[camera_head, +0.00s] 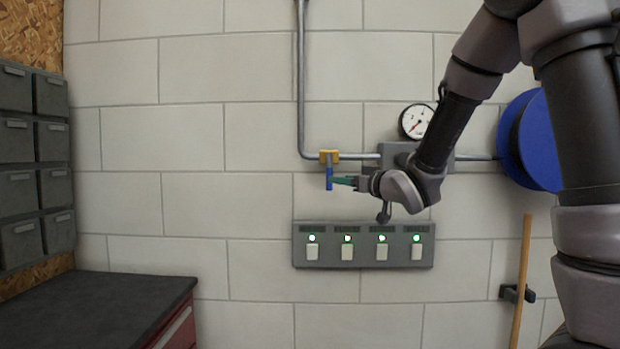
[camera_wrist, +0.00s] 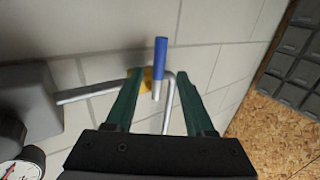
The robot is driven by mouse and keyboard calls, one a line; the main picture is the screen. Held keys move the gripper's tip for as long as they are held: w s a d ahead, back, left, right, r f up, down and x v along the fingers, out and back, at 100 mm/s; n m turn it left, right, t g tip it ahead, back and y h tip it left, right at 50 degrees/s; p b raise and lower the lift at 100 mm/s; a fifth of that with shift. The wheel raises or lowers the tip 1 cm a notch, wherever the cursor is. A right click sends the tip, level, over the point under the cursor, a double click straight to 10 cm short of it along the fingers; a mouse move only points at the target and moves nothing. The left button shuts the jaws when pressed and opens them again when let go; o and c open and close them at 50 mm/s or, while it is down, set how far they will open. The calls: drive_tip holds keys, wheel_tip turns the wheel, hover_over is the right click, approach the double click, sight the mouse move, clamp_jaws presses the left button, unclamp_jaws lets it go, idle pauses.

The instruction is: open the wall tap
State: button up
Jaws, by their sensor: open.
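The wall tap has a yellow body (camera_head: 329,157) on a grey pipe and a blue lever handle (camera_head: 329,179) that hangs straight down in the head view. In the wrist view my gripper (camera_wrist: 155,98) is open, with a gap on both sides of the handle. Whether a finger touches the handle cannot be told.
A pressure gauge (camera_head: 416,122) and a grey box (camera_head: 398,153) sit on the pipe to the right. A switch panel (camera_head: 363,245) with lit green lamps is below. A blue reel (camera_head: 532,140) and wooden pole (camera_head: 521,280) stand right. A dark-topped bench (camera_head: 95,308) is at lower left.

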sight(329, 172)
drive_tip(key=x, duration=1)
drive_tip(key=shift+w+a, duration=0.1)
drive_tip(key=shift+w, duration=0.05)
drive_tip(key=shift+c, duration=0.3)
clamp_jaws()
idle(0.8)
